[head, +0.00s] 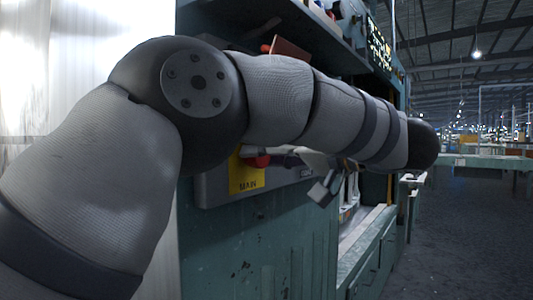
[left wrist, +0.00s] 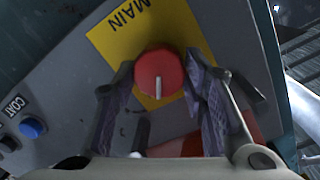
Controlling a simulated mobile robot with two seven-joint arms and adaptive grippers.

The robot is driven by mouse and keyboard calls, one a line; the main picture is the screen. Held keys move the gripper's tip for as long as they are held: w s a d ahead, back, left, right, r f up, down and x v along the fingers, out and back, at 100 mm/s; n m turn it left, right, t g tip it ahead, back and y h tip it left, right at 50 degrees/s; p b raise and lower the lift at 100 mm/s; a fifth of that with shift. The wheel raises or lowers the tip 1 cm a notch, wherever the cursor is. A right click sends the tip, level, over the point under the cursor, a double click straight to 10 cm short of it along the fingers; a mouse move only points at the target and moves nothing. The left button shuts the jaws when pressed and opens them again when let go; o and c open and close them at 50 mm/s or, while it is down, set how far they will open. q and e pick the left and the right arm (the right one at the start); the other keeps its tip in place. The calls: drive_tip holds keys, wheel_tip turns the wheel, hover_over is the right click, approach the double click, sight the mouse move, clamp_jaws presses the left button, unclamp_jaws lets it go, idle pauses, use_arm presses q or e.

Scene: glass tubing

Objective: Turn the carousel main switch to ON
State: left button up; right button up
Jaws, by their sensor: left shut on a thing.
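The main switch is a round red knob (left wrist: 160,73) with a pale pointer line, on a yellow plate (left wrist: 178,22) marked MAIN. The line points to the bottom of the left wrist view, away from the lettering. My left gripper (left wrist: 157,84) is shut on the knob, with one dark finger on each side. In the head view the yellow plate (head: 241,180) and part of the red knob (head: 258,161) show below my arm. My left gripper (head: 275,153) is at the knob there, mostly hidden by the arm. No ON or OFF marking is readable. My right gripper is out of view.
A blue button (left wrist: 32,128) and a black button (left wrist: 8,144) sit near a COAT label on the same grey panel (head: 217,188). The teal machine (head: 260,245) fills the middle, under a shelf (head: 320,40). Open floor (head: 465,225) lies to the right.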

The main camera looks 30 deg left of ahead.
use_arm(q)
drive_tip(key=shift+m, duration=0.6)
drive_tip(key=o, duration=1.2)
drive_tip(key=shift+c, duration=0.2)
drive_tip(key=d, duration=0.7)
drive_tip(key=shift+s+d+r, duration=0.2)
drive_tip(key=shift+s+r, duration=0.05)
drive_tip(key=shift+s, duration=0.05)
